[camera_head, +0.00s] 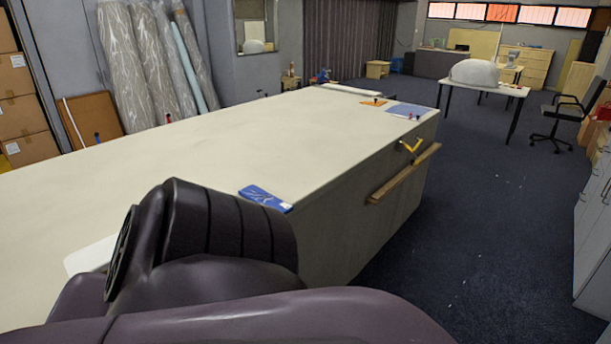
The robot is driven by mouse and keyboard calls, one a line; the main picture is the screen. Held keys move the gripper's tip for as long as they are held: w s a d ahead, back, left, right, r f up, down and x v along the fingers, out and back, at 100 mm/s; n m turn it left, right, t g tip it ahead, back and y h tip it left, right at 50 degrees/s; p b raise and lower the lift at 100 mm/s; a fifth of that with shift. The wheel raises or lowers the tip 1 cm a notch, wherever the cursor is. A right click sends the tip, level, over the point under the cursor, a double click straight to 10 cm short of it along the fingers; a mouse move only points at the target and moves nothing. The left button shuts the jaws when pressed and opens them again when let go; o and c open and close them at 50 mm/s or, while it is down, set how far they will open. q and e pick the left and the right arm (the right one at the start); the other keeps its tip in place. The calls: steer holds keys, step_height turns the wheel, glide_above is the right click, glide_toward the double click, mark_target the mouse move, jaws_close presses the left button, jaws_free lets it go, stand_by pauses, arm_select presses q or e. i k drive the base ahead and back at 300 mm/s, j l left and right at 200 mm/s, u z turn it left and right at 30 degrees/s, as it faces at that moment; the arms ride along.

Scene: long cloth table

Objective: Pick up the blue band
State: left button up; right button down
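A flat blue item with pale markings, which looks like the blue band (265,198), lies on the long cloth table (200,150) at its right edge, just beyond my dark arm. It appears flat, with one end at the table's edge. My dark arm links fill the bottom of the view and cover the near part of the table. Neither of my grippers is in view, so I cannot see how they stand relative to the blue item.
A blue-grey sheet (409,110) and an orange piece (374,102) lie at the table's far right corner. A wooden rail (404,174) and yellow piece (410,147) are on the table's side. Carpet (490,220) to the right is mostly clear; grey cabinets (595,220) stand far right.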

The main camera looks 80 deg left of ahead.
mark_target(253, 193)
steer(key=k+u, duration=0.1)
steer(key=u, duration=2.55)
